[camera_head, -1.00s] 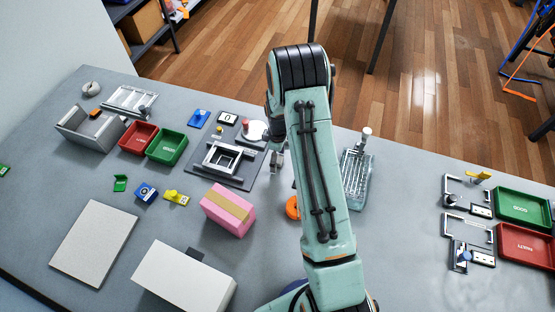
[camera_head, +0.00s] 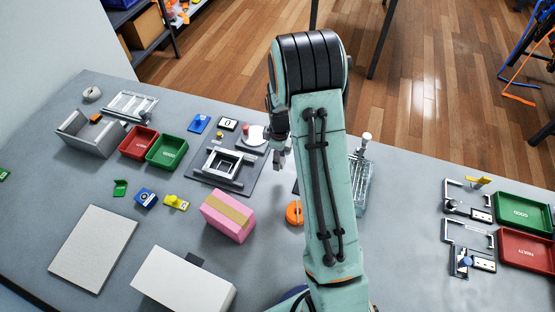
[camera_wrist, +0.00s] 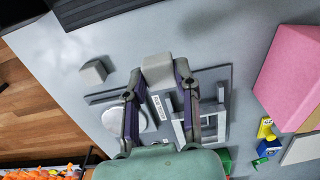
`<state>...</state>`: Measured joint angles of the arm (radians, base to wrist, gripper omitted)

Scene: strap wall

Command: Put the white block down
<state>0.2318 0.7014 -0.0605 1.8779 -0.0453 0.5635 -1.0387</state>
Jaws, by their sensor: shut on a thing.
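My gripper (camera_wrist: 158,82) is shut on a white block (camera_wrist: 158,66), which shows as a pale grey-white box between the two fingertips in the wrist view. In the head view my gripper (camera_head: 277,152) hangs beside the right edge of a dark grey plate (camera_head: 206,176); the block is too small and covered there to make out. The held block appears to be above the table surface; the exact gap cannot be told. A second pale block (camera_wrist: 94,72) stands apart, left of the fingers in the wrist view.
The plate carries a silver frame (camera_head: 222,163) and a white disc (camera_head: 254,135). A pink box (camera_head: 228,213), an orange ring (camera_head: 294,212) and a clear rack (camera_head: 363,185) stand nearby. Grey table (camera_head: 270,240) is bare between the pink box and orange ring.

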